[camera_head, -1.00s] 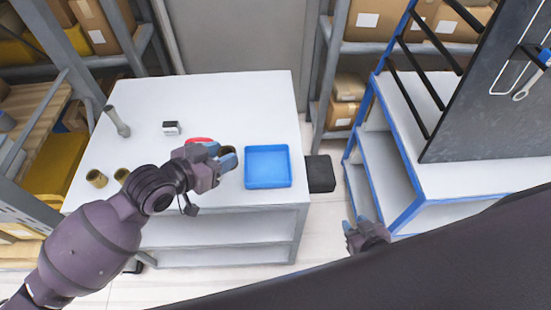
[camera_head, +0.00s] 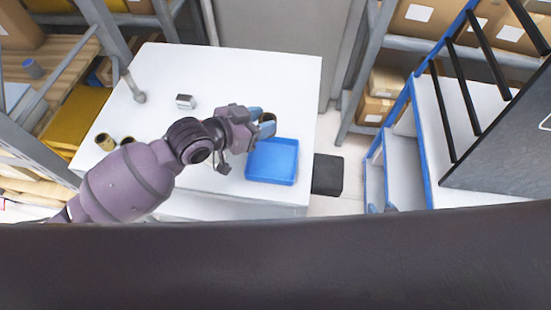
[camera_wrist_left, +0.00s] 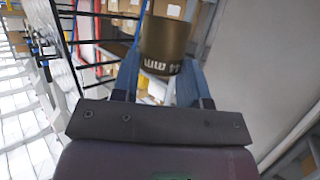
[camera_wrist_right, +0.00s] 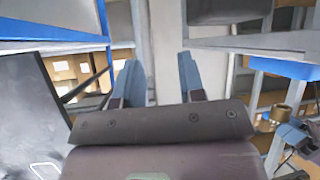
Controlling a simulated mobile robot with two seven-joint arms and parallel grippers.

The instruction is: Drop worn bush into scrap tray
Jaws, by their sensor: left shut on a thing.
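The worn bush (camera_head: 267,118), a short dark brass ring, is between the fingers of my left gripper (camera_head: 260,122). In the left wrist view the bush (camera_wrist_left: 165,42) sits between both blue fingertips, with pale marking on its side. The scrap tray (camera_head: 272,178) is the shallow blue tray at the table's right front; it looks empty. The held bush appears just beyond the tray's back left edge; its height is hard to tell.
The white table (camera_head: 225,75) holds two brass bushes (camera_head: 104,142) (camera_head: 127,141) at left, a small grey block (camera_head: 185,101) and a grey rod (camera_head: 135,88). A black box (camera_head: 328,174) stands right of the table. A blue-framed rack (camera_head: 410,150) is farther right.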

